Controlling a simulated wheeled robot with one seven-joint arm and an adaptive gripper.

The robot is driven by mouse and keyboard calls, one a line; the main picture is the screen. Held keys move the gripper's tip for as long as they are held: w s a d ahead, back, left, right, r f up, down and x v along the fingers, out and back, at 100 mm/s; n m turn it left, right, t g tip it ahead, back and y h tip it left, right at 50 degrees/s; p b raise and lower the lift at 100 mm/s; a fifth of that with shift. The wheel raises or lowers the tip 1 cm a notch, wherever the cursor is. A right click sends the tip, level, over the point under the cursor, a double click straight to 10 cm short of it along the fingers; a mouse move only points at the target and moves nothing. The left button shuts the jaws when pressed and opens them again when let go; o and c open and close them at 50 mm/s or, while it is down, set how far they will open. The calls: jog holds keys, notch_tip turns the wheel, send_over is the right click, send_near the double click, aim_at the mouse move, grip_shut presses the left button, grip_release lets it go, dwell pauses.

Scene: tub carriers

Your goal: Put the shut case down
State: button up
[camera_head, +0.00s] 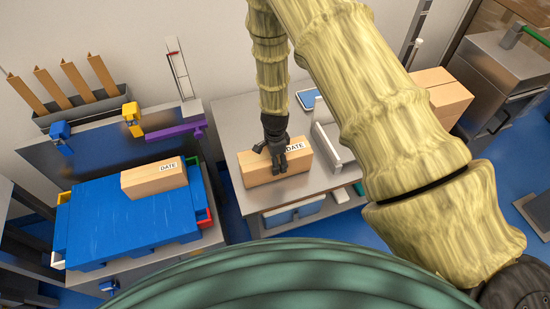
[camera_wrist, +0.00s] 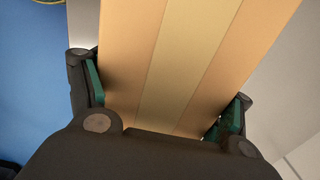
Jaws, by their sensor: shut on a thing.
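A shut cardboard case (camera_head: 256,174) with a "DATE" label is in my gripper (camera_head: 278,161), at the left front part of a grey table. In the wrist view the case (camera_wrist: 185,65) shows its brown top with a paler tape strip down the middle. The gripper's two green-padded fingers (camera_wrist: 165,110) are on either side of it. The case looks level; I cannot tell whether its underside touches the table. A second shut case (camera_head: 150,180) with a "DATE" label lies on blue tubs at the left.
The grey table (camera_head: 228,125) has bare room behind the case. A grey upright frame (camera_head: 328,143) stands right of it, and a blue-edged tablet (camera_head: 307,99) lies behind. Blue tubs (camera_head: 120,225) sit on a bench at left. Larger boxes (camera_head: 445,100) are at the back right.

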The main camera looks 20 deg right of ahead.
jog(key=shift+w+f, duration=0.1)
jog(key=shift+f, duration=0.2)
jog(key=shift+f, duration=0.15)
jog(key=o, duration=2)
jog(key=shift+o, duration=0.2)
jog(key=shift+r+b, duration=2.25)
jog(key=shift+r, duration=3.85)
